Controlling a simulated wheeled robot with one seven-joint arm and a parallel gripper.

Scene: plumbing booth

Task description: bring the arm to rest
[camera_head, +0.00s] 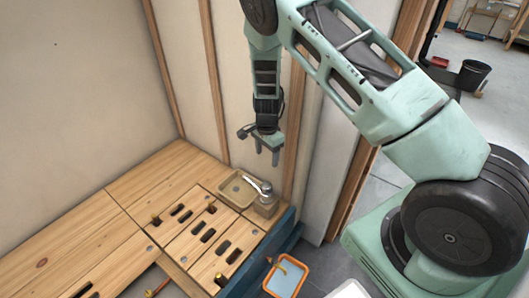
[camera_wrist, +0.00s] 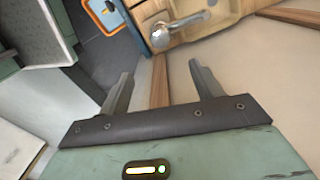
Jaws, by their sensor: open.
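My gripper (camera_head: 268,155) hangs from my raised arm above the back right end of the wooden bench, fingers pointing down. It also shows in the wrist view (camera_wrist: 159,80), where its two fingers are spread apart with nothing between them. In the head view the fingers are in the air above and behind a grey metal faucet (camera_head: 262,190) and a shallow tan tray (camera_head: 237,190). The faucet also shows in the wrist view (camera_wrist: 165,36), beyond the fingertips. I see no contact between the gripper and anything.
The wooden bench (camera_head: 110,212) has panels with dark slots. An orange-rimmed bin (camera_head: 285,277) stands on the floor right of the bench. Pale walls with wooden studs (camera_head: 213,75) stand close behind my gripper. A black bucket (camera_head: 473,75) is far off at the upper right.

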